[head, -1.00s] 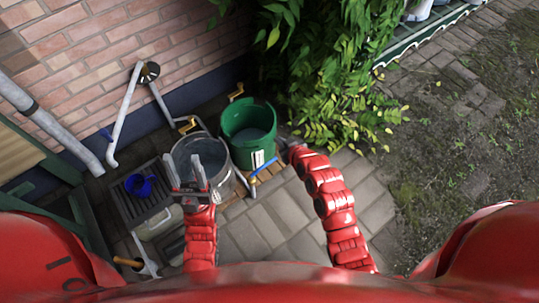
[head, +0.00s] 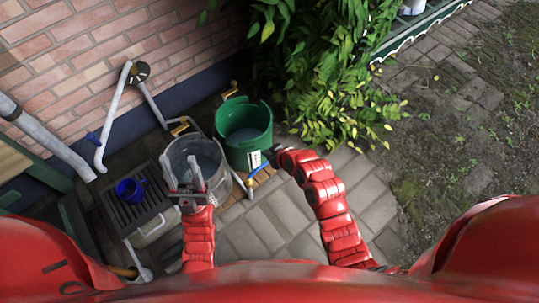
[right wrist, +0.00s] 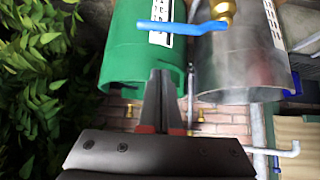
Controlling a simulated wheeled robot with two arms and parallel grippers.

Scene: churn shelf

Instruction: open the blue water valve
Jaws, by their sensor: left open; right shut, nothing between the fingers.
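A blue lever handle (head: 258,169) on a brass valve (right wrist: 222,10) sits low in front of the buckets. In the right wrist view the blue lever (right wrist: 182,28) lies roughly level across the green and metal buckets. My right gripper (head: 270,153) is shut and empty, just beside the lever in the head view. In the right wrist view its closed fingers (right wrist: 161,78) point toward the buckets, with the lever beyond their tips, apart in the picture. My left gripper (head: 185,172) is open and empty in front of the metal bucket.
The green bucket (head: 244,113) and metal bucket (head: 180,150) stand close together by the brick wall. A blue mug (head: 130,190) sits on a dark slatted top. Leafy bush (head: 335,90) crowds the right side.

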